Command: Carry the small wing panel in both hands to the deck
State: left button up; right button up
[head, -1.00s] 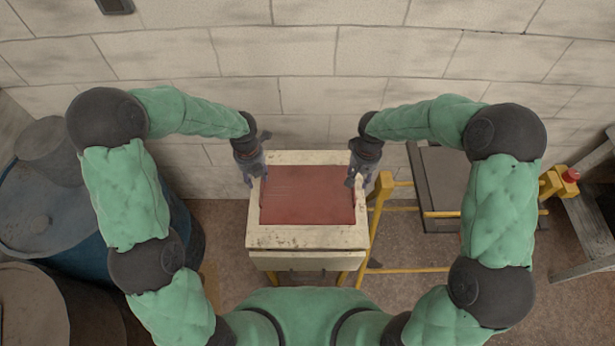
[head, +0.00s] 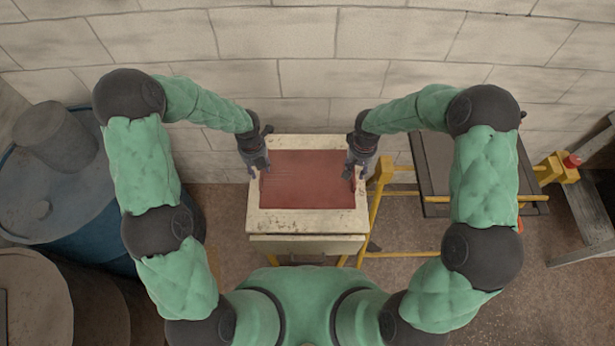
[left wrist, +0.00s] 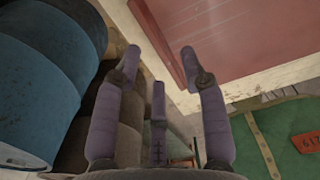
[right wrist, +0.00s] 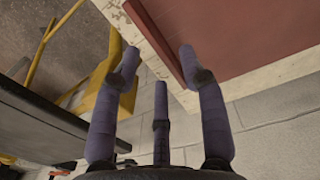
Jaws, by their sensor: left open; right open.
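The small wing panel (head: 308,180) is a flat dark red sheet lying on a cream stand (head: 305,222) in the middle of the head view. My left gripper (head: 259,170) is open at its left edge, and my right gripper (head: 356,170) is open at its right edge. In the left wrist view, the panel's edge (left wrist: 168,40) shows between the spread fingertips (left wrist: 160,52). In the right wrist view, the panel's other edge (right wrist: 158,42) shows between the spread fingertips (right wrist: 158,52). I cannot tell whether the fingers touch it.
A dark grey platform (head: 433,165) on a yellow frame, possibly the deck, stands right of the stand. A red button on a yellow mount (head: 560,168) is beyond it. Blue drums (head: 65,215) and a brown drum (head: 35,300) crowd the left. A block wall (head: 300,60) closes the back.

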pick_arm(q)
jog(key=shift+f, duration=2.1)
pick_arm(e)
jog(key=shift+f, duration=2.1)
pick_arm(q)
grip_shut()
pick_arm(e)
grip_shut()
